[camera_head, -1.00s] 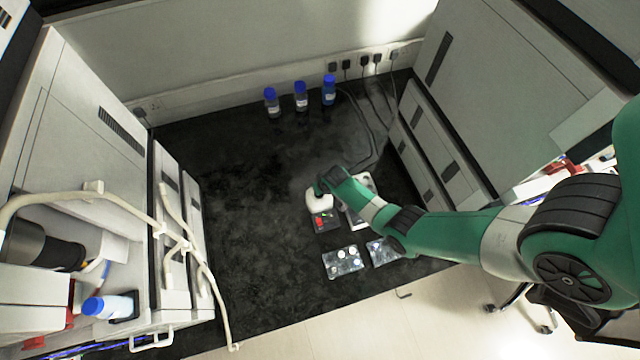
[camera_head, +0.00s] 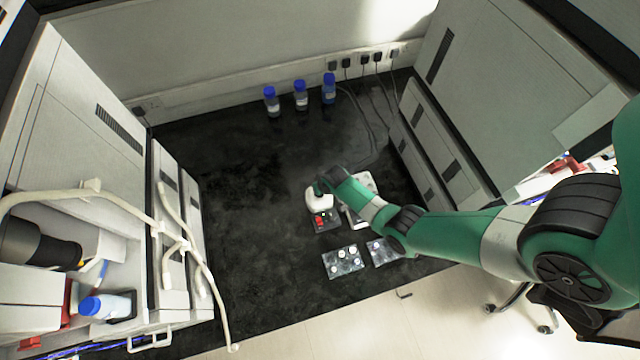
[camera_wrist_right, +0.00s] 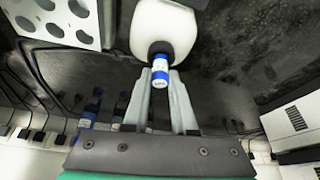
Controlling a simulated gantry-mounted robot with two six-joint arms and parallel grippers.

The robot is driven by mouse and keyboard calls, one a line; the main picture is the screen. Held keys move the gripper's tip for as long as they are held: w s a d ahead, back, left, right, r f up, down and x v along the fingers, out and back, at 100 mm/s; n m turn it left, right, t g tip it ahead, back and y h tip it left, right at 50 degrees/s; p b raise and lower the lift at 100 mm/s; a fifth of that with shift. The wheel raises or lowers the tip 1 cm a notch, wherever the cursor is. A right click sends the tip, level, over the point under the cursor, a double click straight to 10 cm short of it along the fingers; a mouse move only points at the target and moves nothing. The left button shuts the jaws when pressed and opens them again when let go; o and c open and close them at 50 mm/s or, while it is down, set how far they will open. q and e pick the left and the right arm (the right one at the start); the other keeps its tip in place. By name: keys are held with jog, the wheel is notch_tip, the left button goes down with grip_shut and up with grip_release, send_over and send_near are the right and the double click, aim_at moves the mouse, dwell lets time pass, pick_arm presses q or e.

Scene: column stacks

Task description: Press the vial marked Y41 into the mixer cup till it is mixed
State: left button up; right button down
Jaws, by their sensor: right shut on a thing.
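The mixer (camera_head: 318,201) is a white rounded body with a dark base and a red part, standing on the dark bench. It also shows at the top of the right wrist view (camera_wrist_right: 166,28), with its dark cup (camera_wrist_right: 160,48) facing my gripper. My right gripper (camera_wrist_right: 161,80) is shut on a small vial (camera_wrist_right: 160,70) with a blue and white label. The vial's far end meets the dark cup; how deep it sits is hidden. The label's writing is too small to read. In the head view my right arm's end is over the mixer and hides the vial. My left gripper is not in view.
Two plates with round pieces, the left plate (camera_head: 343,262) and the right plate (camera_head: 381,250), lie in front of the mixer. A white rack (camera_wrist_right: 62,18) with holes is beside it. Several blue-capped bottles (camera_head: 301,96) stand at the back. The bench left of the mixer is clear.

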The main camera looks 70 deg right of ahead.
jog(key=shift+f, duration=0.15)
jog(key=shift+f+b, duration=0.35)
jog(key=shift+b, duration=0.1)
jog(key=shift+f+b, duration=0.3)
dwell(0.6)
jog(key=shift+r, duration=0.15)
dwell(2.8)
notch_tip(320, 180, up, 6)
jog(key=p, duration=0.6)
